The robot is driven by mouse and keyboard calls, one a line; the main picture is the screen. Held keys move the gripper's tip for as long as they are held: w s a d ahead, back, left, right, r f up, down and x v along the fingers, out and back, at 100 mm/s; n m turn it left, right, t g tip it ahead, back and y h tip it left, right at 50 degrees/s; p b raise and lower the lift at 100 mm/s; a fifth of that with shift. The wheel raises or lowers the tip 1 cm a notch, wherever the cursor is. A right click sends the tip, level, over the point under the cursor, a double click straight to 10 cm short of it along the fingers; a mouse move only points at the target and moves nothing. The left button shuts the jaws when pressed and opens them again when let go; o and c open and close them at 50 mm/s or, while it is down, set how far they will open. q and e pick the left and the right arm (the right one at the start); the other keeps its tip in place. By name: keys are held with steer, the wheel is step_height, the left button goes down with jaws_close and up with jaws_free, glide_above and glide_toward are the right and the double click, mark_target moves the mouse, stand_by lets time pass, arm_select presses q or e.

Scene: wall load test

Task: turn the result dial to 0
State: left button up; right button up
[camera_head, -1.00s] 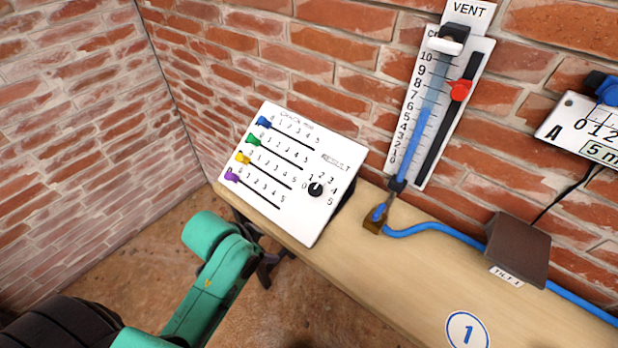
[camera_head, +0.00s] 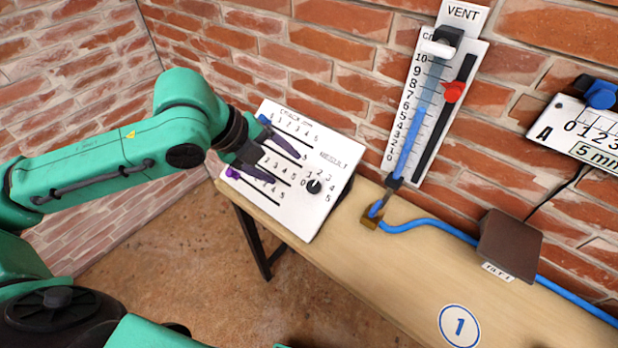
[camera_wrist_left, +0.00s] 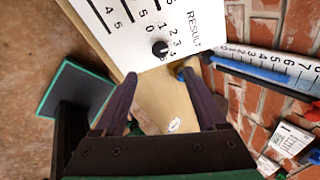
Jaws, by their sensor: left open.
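The result dial (camera_head: 314,187) is a small black knob on the right part of a white tilted board (camera_head: 310,222), with the numbers 0 to 5 around it. Its white mark seems to point upward in the head view, but the exact number is too small to tell. The dial also shows in the left wrist view (camera_wrist_left: 160,48), ahead of the fingertips. My left gripper (camera_head: 289,168) is open and empty, in front of the board, up and left of the dial. In the wrist view its fingers (camera_wrist_left: 158,78) stand apart with the dial beyond the gap. My right gripper is out of view.
A blue slider (camera_head: 264,119) and a purple slider (camera_head: 232,173) show on the board; my gripper hides the others. A wooden bench (camera_head: 400,275) carries a blue tube (camera_head: 430,230) and a brown box (camera_head: 510,245). A gauge with a red slider (camera_head: 453,92) is on the brick wall.

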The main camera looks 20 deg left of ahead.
mark_target(312, 186)
arm_select(q)
steer(key=x, duration=1.2)
steer(key=shift+w+d+f, duration=0.15)
steer(key=shift+f, duration=0.15)
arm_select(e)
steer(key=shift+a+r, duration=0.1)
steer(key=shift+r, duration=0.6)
arm_select(q)
steer(key=shift+c, duration=0.3)
jaws_close()
